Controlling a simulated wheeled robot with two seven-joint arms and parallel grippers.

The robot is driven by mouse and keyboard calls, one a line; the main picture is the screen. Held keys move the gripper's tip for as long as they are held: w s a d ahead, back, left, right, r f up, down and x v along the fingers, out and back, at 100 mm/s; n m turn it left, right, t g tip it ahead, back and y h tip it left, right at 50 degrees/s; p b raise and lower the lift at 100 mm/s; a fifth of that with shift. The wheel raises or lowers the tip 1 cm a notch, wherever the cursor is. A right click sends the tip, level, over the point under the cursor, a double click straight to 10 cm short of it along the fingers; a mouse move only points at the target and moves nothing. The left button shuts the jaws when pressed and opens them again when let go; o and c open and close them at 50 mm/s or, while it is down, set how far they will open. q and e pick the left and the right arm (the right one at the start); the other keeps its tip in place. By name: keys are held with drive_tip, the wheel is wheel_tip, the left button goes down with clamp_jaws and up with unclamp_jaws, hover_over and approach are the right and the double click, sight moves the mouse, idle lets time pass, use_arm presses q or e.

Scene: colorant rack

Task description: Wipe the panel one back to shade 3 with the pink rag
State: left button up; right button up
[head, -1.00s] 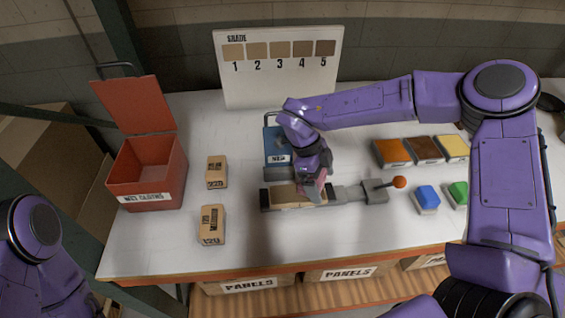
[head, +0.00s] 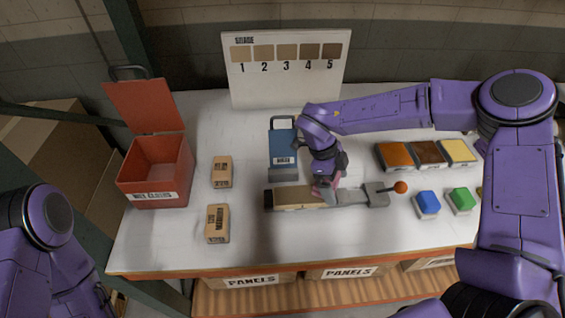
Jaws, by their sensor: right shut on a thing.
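My right gripper (head: 324,190) points down over the right part of the clamped panel (head: 297,198) and is shut on the pink rag (head: 320,188). Only a little of the rag shows; it appears to be at the panel's top, but I cannot tell how firmly it touches. The panel is tan with a darker brown left end and lies in a grey clamp (head: 376,194) with an orange-knobbed lever. The shade board (head: 288,90) stands behind, with swatches 1 to 5 running light to dark. My left arm shows at the lower left; its gripper is out of view.
A red lidded bin (head: 155,172) stands at the left. Two labelled wooden blocks (head: 218,222) lie near it. A blue can-like container (head: 283,147) stands behind the clamp. Orange, brown and yellow trays (head: 428,153) and blue and green blocks (head: 428,204) sit right.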

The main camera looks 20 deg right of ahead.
wheel_tip(320, 180, up, 3)
drive_tip(key=shift+s+d+f+p, duration=0.1)
drive_tip(key=shift+p, duration=1.05)
drive_tip(key=shift+w+r+p, duration=0.2)
drive_tip(key=shift+r+p, duration=0.35)
drive_tip(key=shift+r, duration=0.1)
drive_tip(key=shift+s+r+p, duration=0.1)
drive_tip(key=shift+r+p, duration=0.45)
drive_tip(key=shift+r, duration=1.4)
